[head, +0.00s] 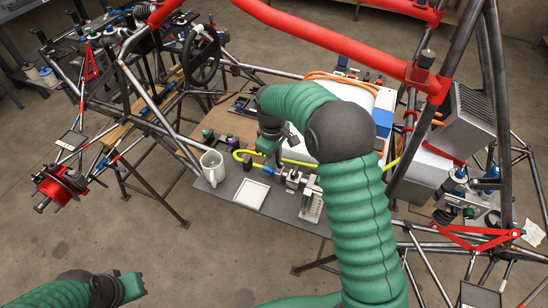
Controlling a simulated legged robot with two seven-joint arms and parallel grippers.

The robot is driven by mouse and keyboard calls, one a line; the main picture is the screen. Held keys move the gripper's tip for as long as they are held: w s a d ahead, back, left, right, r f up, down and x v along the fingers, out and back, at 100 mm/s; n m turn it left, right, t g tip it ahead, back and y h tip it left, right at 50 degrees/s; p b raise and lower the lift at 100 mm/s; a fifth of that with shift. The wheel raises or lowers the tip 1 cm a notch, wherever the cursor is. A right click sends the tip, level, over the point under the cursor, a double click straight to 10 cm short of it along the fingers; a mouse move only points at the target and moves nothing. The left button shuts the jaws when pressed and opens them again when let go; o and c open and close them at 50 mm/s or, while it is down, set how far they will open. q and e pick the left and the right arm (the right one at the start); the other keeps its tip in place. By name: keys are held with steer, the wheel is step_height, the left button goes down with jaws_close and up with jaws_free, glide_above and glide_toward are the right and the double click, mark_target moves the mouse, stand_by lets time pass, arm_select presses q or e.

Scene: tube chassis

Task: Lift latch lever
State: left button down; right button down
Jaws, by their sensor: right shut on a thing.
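My right arm reaches over the grey work board, and its gripper (268,147) points down over the middle of it. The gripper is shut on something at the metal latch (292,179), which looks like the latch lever. The lever is mostly hidden by the fingers and wrist, so its angle cannot be told. My left gripper (132,286) is at the lower left over the bare floor, away from the board and touching nothing. Its jaw gap is not clear.
On the grey board (229,202) stand a light mug (212,165), a white square tray (251,193) and a small block with a keypad (311,203). Red and bare chassis tubes (330,42) cross above and right of my arm. The floor at front left is clear.

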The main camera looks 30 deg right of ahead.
steer(key=shift+s+d+t+y+b, duration=0.1)
steer(key=shift+d+t+y+b, duration=0.2)
steer(key=shift+t+b, duration=0.15)
steer(key=shift+s+d+t+y+b, duration=0.3)
steer(key=shift+t+y+b, duration=0.35)
steer(key=shift+b, duration=0.25)
steer(key=shift+s+t+y+b, duration=0.1)
steer(key=shift+t+y+b, duration=0.15)
steer(key=shift+t+b, duration=0.1)
steer(key=shift+r+t, duration=0.2)
steer(key=shift+t, duration=0.05)
steer(key=shift+r, duration=0.1)
steer(key=c, duration=1.6)
jaws_free()
steer(key=shift+o, duration=0.6)
steer(key=shift+d, duration=0.1)
